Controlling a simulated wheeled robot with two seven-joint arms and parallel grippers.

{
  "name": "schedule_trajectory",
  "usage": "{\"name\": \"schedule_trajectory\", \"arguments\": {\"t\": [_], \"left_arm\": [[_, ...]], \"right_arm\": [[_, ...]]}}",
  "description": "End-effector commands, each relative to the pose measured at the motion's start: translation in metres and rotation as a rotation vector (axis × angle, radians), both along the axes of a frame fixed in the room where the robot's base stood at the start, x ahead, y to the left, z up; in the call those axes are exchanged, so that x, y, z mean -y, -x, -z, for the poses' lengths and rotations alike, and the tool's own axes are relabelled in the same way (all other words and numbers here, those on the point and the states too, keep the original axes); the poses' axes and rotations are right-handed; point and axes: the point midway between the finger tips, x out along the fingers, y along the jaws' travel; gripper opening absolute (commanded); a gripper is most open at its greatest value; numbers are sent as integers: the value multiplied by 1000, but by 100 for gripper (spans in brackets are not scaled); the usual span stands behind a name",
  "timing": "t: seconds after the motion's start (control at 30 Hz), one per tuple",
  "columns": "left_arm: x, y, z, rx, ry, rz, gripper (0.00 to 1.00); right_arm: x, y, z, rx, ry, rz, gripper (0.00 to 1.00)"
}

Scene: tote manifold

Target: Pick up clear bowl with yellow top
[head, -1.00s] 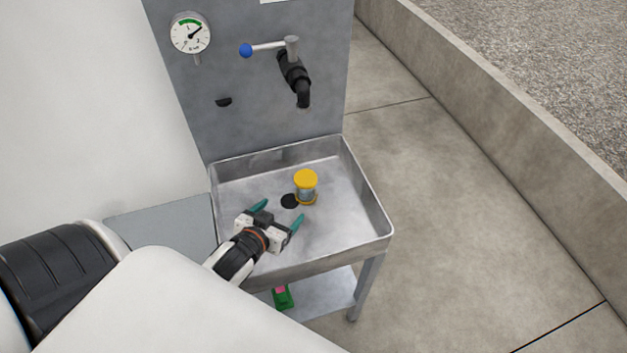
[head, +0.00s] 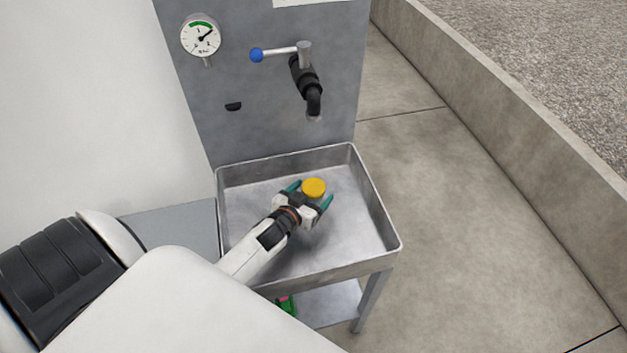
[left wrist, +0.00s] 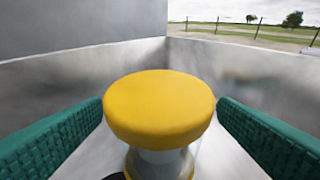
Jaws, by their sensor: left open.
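The clear bowl with the yellow top (head: 314,187) stands upright in the metal basin. In the head view only its yellow top shows clearly, as my gripper hides the lower part. The left wrist view shows the yellow top (left wrist: 159,108) large and central, with the clear body (left wrist: 158,158) below it. My left gripper (head: 310,194) is open, with its teal fingers on either side of the bowl. In the left wrist view, gaps show between the yellow top and both fingers. My right gripper is not in view.
The metal basin (head: 384,222) has raised walls around the bowl. A tap with a blue-ended lever (head: 280,53) and a gauge (head: 201,37) are on the grey panel behind. A green item (head: 287,305) sits on the lower shelf. Basin floor to the right is clear.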

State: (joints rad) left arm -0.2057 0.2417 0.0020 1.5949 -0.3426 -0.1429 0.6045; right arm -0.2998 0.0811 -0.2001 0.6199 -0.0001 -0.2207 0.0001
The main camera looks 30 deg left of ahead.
Motion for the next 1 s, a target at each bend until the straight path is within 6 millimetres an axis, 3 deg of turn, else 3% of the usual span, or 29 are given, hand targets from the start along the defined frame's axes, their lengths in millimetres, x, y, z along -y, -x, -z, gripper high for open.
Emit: {"name": "schedule_trajectory", "arguments": {"t": [0.1,0.37,0.7,1.0], "left_arm": [[-1,-13,3,1,-1,0,82],[-2,-15,4,1,-1,0,82],[-2,-15,3,2,-1,0,28],[-2,-15,-5,4,-3,1,27]], "right_arm": [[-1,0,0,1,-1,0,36],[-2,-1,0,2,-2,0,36],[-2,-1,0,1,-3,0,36],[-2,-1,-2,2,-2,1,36]]}}
